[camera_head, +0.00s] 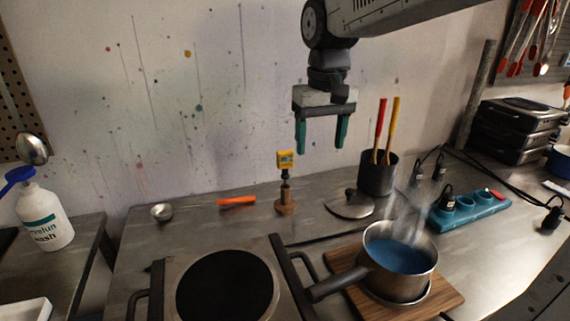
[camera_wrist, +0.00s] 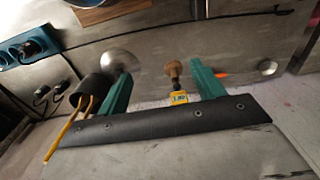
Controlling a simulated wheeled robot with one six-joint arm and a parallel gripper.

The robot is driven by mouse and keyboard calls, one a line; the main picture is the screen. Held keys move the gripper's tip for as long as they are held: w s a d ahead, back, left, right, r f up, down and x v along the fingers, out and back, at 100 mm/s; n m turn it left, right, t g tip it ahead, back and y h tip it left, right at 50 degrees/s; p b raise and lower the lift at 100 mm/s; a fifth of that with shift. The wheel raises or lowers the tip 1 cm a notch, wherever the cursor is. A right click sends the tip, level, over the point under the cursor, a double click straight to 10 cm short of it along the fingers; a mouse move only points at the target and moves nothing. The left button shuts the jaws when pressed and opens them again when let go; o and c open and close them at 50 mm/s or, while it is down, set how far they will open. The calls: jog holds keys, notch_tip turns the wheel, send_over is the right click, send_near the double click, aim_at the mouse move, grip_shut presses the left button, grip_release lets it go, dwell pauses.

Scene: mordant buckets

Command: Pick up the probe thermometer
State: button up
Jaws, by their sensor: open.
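The probe thermometer (camera_head: 285,160) has a yellow head and stands upright in a small brown wooden holder (camera_head: 285,206) on the metal counter, near the wall. It also shows in the wrist view (camera_wrist: 179,97), between my two fingers in the picture, with the wooden holder (camera_wrist: 173,69) beyond it. My gripper (camera_head: 321,136) has green fingers, is open and empty, and hangs in the air above the counter, higher than the thermometer and a little to its right in the head view. Nothing touches the thermometer.
A dark pot with red and yellow handled tools (camera_head: 378,173) stands right of the thermometer, with a lid (camera_head: 350,205) before it. An orange-handled tool (camera_head: 237,201) lies left. A steaming saucepan of blue liquid (camera_head: 400,259) and a hotplate (camera_head: 227,285) are in front.

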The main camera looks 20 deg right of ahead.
send_over(285, 151)
jog(key=f, duration=0.3)
jog(key=shift+s+d+f+g, duration=0.2)
jog(key=shift+s+f+g, duration=0.05)
jog(key=shift+s+g, duration=0.1)
jog(key=shift+w+f, duration=0.2)
jog(key=shift+w, duration=0.05)
jog(key=shift+f, duration=0.35)
jog(key=f, duration=0.6)
jog(key=shift+w+a+f, duration=0.15)
jog(key=shift+w+f, duration=0.05)
jog(key=shift+f, duration=0.2)
jog(key=c, duration=1.1)
